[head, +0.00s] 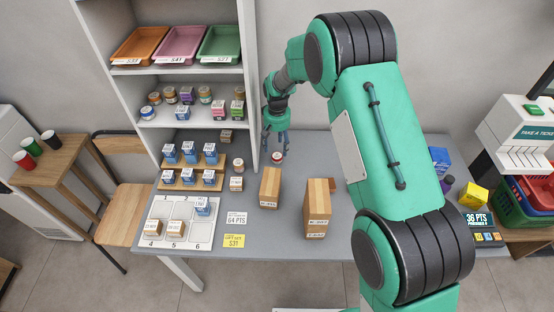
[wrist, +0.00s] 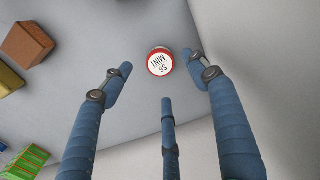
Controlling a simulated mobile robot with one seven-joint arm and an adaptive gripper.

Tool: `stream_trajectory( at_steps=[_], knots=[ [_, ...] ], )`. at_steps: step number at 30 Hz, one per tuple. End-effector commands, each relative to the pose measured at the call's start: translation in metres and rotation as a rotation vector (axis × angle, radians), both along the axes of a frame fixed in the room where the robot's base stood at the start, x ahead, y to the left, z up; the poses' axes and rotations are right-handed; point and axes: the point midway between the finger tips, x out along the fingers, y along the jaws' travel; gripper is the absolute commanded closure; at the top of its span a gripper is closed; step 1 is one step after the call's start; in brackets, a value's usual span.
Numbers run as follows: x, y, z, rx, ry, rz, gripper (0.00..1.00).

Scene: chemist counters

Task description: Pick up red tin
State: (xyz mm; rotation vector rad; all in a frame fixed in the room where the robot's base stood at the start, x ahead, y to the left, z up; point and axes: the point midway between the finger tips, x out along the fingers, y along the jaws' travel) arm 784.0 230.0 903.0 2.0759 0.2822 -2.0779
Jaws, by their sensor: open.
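The red tin (head: 277,156) is a small round tin with a white lid. It stands on the grey counter, behind the wooden blocks, in the head view. In the wrist view the red tin (wrist: 160,61) shows its white printed top and red rim, just beyond my fingertips. My gripper (head: 275,146) hangs above and slightly left of the tin in the head view. In the wrist view my gripper (wrist: 164,85) has its blue fingers spread wide with nothing between them. The tin looks untouched.
Two wooden blocks, one (head: 270,188) and a larger one (head: 318,208), stand in front of the tin. A white shelf unit (head: 252,80) rises at left. Small blue boxes sit on wooden steps (head: 196,180). A yellow box (head: 473,196) stands at the right. Counter around the tin is clear.

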Motion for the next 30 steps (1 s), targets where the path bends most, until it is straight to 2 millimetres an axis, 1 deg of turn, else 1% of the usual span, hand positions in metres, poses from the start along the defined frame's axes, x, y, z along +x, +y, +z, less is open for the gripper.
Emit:
stream_trajectory(
  at_steps=[1,3,6,17,20,23,30],
  knots=[
    [0.000,0.000,-0.007,0.000,0.001,0.000,0.40],
    [0.000,0.000,-0.013,0.000,0.001,0.000,0.40],
    [0.000,0.000,-0.018,0.000,0.000,0.000,0.40],
    [0.000,0.000,-0.019,0.000,0.000,0.000,0.40],
    [0.000,0.000,-0.023,0.000,0.000,0.000,0.40],
    [0.001,0.000,-0.031,0.000,0.000,0.000,0.40],
    [0.002,0.001,-0.059,0.000,0.001,0.000,0.40]
  ],
)
